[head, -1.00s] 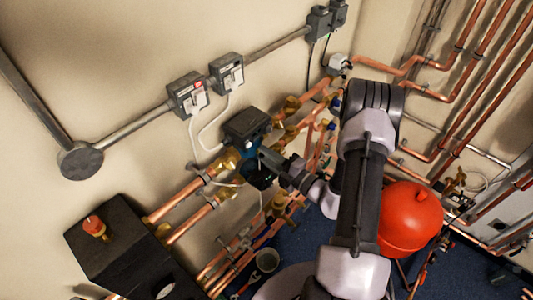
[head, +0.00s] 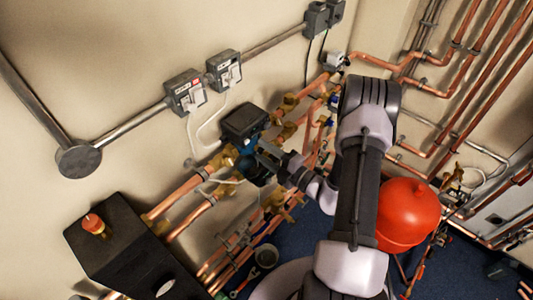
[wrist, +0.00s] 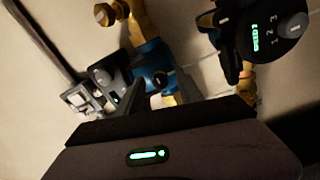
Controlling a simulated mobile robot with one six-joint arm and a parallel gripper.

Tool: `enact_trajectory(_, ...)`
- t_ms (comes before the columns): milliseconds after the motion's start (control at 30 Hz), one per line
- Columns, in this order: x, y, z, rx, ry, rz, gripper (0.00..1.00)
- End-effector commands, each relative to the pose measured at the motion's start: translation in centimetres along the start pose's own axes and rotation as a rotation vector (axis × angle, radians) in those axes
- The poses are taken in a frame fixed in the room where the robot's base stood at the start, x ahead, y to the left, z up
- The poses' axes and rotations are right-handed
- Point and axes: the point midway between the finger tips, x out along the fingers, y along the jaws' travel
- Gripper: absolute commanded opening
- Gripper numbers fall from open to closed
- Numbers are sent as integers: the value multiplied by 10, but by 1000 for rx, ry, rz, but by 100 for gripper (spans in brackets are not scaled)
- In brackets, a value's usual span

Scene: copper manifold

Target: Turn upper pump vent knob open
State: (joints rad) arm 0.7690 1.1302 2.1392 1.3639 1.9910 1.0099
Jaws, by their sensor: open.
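The upper pump, a black box (head: 243,121) on a blue body (head: 247,146), sits on the copper pipes by the wall. In the wrist view a black box (wrist: 118,72) with a round grey knob (wrist: 101,77) and small green light adjoins the blue body (wrist: 150,64). I cannot tell for certain which knob is the vent. A second black pump head (wrist: 262,38) with a green display, the marks 1 2 3 and a round knob (wrist: 293,25) is at upper right. My gripper (head: 264,152) is open beside the blue body; whether it touches is unclear. Its fingertips are partly hidden.
Two wall switch boxes (head: 185,91) with white cables hang above the pump. Copper pipes with brass fittings (head: 275,201) run close around my gripper. A black box (head: 125,245) is at lower left. A red tank (head: 408,212) stands right of my arm.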

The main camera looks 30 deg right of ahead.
Motion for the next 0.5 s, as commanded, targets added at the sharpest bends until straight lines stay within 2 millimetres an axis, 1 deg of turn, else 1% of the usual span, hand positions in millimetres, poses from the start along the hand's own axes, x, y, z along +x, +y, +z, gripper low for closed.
enact_trajectory(67,-4,0,0,0,-1,0,43)
enact_trajectory(167,-19,0,1,1,-4,0,43)
enact_trajectory(267,-46,0,3,2,-9,1,43)
enact_trajectory(400,-94,0,2,0,-10,2,43)
enact_trajectory(500,-125,0,2,0,-9,2,43)
